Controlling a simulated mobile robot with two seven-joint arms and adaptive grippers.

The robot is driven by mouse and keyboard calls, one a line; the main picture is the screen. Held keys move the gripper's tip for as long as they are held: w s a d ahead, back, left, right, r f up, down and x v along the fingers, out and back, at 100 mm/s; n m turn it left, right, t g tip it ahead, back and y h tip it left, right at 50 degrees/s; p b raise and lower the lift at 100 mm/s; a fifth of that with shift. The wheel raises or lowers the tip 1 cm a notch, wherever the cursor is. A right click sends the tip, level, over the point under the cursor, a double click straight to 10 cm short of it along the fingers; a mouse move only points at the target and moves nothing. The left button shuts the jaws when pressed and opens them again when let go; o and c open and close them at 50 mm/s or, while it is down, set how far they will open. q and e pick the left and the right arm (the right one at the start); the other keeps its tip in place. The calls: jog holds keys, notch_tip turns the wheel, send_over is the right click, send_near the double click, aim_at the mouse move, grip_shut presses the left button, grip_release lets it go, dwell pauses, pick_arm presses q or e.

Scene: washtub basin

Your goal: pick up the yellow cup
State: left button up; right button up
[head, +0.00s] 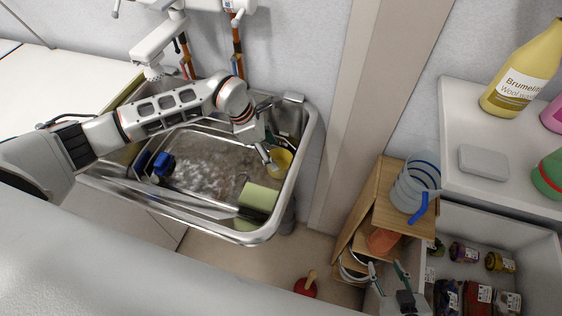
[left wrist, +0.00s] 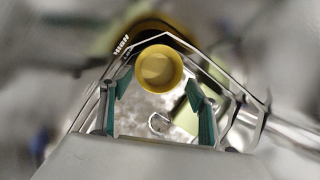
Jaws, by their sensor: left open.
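The yellow cup (head: 284,161) is inside the metal washtub basin (head: 309,150), at its right side. In the left wrist view the round cup (left wrist: 159,68) shows its open mouth, near the far ends of the fingers. My left gripper (head: 273,150) reaches down over the basin at the cup. In the left wrist view its teal fingers (left wrist: 160,88) are spread apart with nothing held; whether they touch the cup is unclear. My right gripper (head: 388,275) is at the lower right, away from the basin, its fingers apart and empty.
A green block (head: 258,197) and a blue object (head: 164,163) are in the basin. A faucet (head: 155,60) stands behind it. A wooden shelf (head: 368,205) with a bluish ringed container (head: 413,185) stands right, beside a drawer of jars (head: 480,260). A red plunger (head: 306,286) is on the floor.

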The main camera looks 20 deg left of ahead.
aim_at(280, 160)
pick_arm(q)
jog(key=x, duration=0.6)
jog(key=shift+w+d+r, duration=0.1)
jog(key=shift+c, duration=0.4)
jog(key=c, duration=0.7)
